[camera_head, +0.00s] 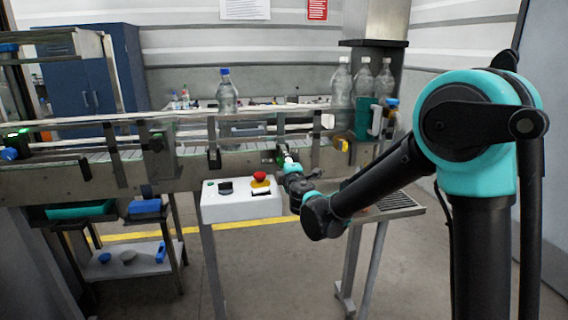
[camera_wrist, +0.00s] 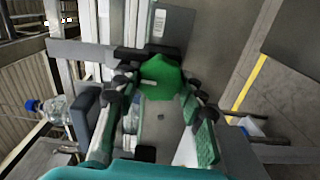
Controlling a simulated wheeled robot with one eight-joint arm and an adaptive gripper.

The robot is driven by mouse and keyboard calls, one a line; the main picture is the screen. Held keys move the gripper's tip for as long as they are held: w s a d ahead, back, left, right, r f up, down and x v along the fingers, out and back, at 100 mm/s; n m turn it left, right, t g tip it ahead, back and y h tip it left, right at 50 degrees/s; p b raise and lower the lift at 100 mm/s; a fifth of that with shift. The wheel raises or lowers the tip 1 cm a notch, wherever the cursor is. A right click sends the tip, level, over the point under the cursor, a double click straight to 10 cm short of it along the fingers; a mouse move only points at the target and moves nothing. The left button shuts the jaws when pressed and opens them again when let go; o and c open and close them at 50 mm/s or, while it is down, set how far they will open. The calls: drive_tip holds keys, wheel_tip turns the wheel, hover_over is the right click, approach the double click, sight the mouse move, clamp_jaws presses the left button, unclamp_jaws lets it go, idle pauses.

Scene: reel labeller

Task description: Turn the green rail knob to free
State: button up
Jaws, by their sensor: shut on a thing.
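The green rail knob (camera_wrist: 166,78) shows as a lobed green shape in the middle of the wrist view. A short pale bar shows at its left side. The two fingers of my gripper (camera_wrist: 163,92) reach up on either side of it and are shut on it. In the head view my gripper (camera_head: 288,160) is at the front side of the conveyor, right of the control box; the knob is small and mostly hidden there. I cannot tell which setting the knob points to.
A white control box (camera_head: 241,199) with a red emergency button (camera_head: 259,177) stands just left of my gripper. A clear bottle (camera_head: 227,95) with a blue cap stands upright on the conveyor (camera_head: 60,182). Several bottles and a teal container (camera_head: 366,118) are at the right.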

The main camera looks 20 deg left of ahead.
drive_tip(key=shift+n, duration=0.5)
drive_tip(key=o, duration=1.2)
drive_tip(key=shift+c, duration=0.2)
drive_tip(key=v, duration=1.2)
drive_tip(key=shift+s, duration=0.15)
